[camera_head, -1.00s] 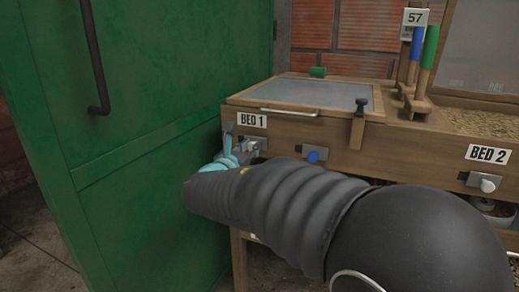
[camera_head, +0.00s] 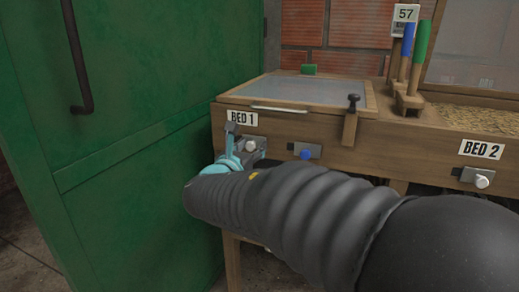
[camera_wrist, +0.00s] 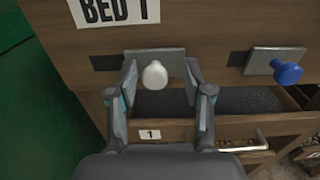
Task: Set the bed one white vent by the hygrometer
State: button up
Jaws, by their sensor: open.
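The white vent knob of bed one (camera_wrist: 154,75) sits on a grey metal slide plate under the BED 1 label (camera_wrist: 114,8). In the wrist view my gripper (camera_wrist: 160,68) is open, with one finger on each side of the white knob; I cannot tell whether either touches it. In the head view my gripper (camera_head: 240,145) is at the bed one front, and the white knob (camera_head: 251,146) shows just right of a finger. The sign reading 57 (camera_head: 405,17) stands at the back; I cannot make out a hygrometer dial.
A blue knob (camera_wrist: 287,72) on its own plate is to the right of the white one. Below is a drawer marked 1 (camera_wrist: 150,134) with a metal handle. A green door (camera_head: 120,130) stands close on the left. Bed two's white knob (camera_head: 481,181) is farther right.

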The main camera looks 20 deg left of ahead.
jog(key=s, duration=1.2)
jog(key=s+d+f+m+g+h, duration=0.25)
jog(key=d+f+m+g, duration=0.25)
jog(key=f+m, duration=0.45)
jog(key=s+d+f+m+g, duration=0.2)
jog(key=d+f+m+g, duration=0.1)
jog(key=d, duration=0.3)
jog(key=s+d+f+m+g, duration=0.1)
jog(key=d+f+m+g, duration=0.1)
jog(key=d+m, duration=0.25)
jog(key=s+d+r+m+p, duration=0.1)
jog(key=s+d+r+m, duration=0.1)
jog(key=d+m, duration=0.4)
jog(key=s+d+r+m+g+y+p, duration=0.1)
jog(key=s+d+m, duration=0.3)
jog(key=d, duration=0.7)
jog(key=s+d+r+m+g+y+p, duration=0.1)
jog(key=s+d+r+m+p, duration=0.1)
jog(key=d+m, duration=0.6)
jog(key=shift+s+d+r+m+p, duration=0.35)
jog(key=shift+s+m+p, duration=0.15)
jog(key=shift+s, duration=0.2)
